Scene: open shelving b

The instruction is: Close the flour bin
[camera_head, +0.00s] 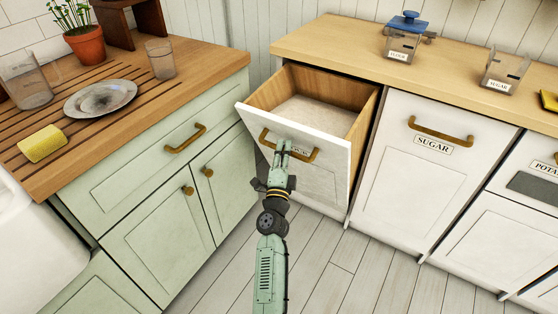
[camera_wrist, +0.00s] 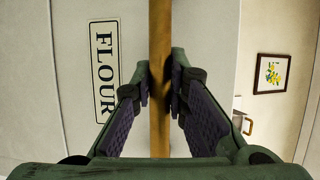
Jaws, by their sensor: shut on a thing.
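The flour bin (camera_head: 325,175) is a white tilt-out drawer with a wooden inside, standing open and leaning out from under the wooden counter. Pale flour (camera_head: 315,112) shows inside it. Its brass bar handle (camera_head: 303,155) crosses the upper front. My gripper (camera_head: 282,150) is at the middle of this handle and partly hides the label behind it. In the wrist view my gripper (camera_wrist: 160,95) has its two purple-padded fingers closed on either side of the brass handle (camera_wrist: 160,30). The FLOUR label (camera_wrist: 105,70) is on the white front to the left.
The closed sugar bin (camera_head: 425,155) stands right of the flour bin. Green cabinets (camera_head: 160,195) stand close on the left. A glass flour jar (camera_head: 402,42) and a sugar jar (camera_head: 497,75) are on the counter. The plank floor (camera_head: 345,270) is clear.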

